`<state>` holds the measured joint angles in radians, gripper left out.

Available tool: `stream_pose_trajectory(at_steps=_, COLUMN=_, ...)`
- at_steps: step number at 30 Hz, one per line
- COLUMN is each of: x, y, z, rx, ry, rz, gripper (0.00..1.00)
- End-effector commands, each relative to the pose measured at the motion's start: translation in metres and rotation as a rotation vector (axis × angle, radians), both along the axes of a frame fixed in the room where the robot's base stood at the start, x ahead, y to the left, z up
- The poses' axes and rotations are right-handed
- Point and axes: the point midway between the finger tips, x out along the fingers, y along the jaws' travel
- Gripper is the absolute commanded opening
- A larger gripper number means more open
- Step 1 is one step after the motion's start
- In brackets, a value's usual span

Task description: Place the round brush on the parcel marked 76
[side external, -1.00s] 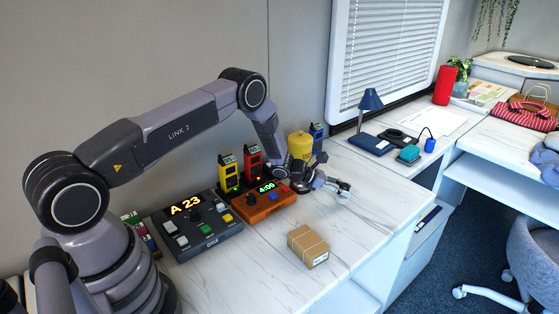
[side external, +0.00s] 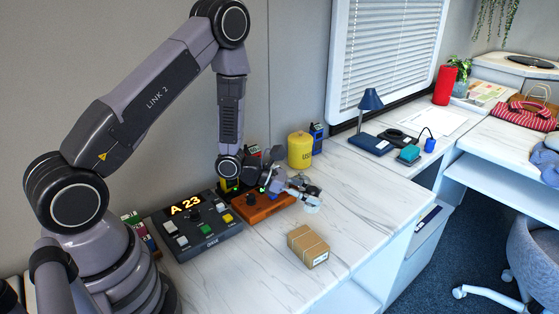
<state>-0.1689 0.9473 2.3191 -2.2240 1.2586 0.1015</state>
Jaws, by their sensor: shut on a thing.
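The parcel (side external: 306,240) is a small brown box with pale bands and a white label on its front; the number is too small to read. It sits on the white marble-look counter, right of the control boxes. My gripper (side external: 306,198) is shut on a small pale, round-ended thing (side external: 312,208), which I take for the round brush. Its details are too small to make out. It is above and behind the parcel in the picture, apart from it.
A dark control box reading A 23 (side external: 187,207) and an orange box (side external: 262,210) stand left of the parcel; my arm partly hides the orange one. A yellow canister (side external: 300,150) stands behind my gripper. The marble-look counter (side external: 365,185) is clear to the right.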

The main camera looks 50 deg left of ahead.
Motion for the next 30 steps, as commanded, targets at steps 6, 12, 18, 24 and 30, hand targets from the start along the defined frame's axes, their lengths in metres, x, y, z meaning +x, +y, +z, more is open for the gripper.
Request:
stream_pose_trajectory(at_steps=6, x=-0.018, y=-0.016, z=-0.028, rx=0.010, ry=0.004, rz=-0.002, gripper=0.01)
stream_pose_trajectory(at_steps=12, x=-0.018, y=-0.015, z=-0.051, rx=0.011, ry=0.001, rz=-0.002, gripper=0.01)
stream_pose_trajectory(at_steps=18, x=-0.017, y=-0.015, z=-0.078, rx=0.011, ry=0.001, rz=-0.002, gripper=0.01)
stream_pose_trajectory(at_steps=24, x=-0.017, y=-0.015, z=-0.081, rx=0.011, ry=-0.002, rz=-0.002, gripper=0.01)
stream_pose_trajectory(at_steps=30, x=-0.017, y=-0.015, z=-0.084, rx=0.010, ry=-0.001, rz=-0.002, gripper=0.01)
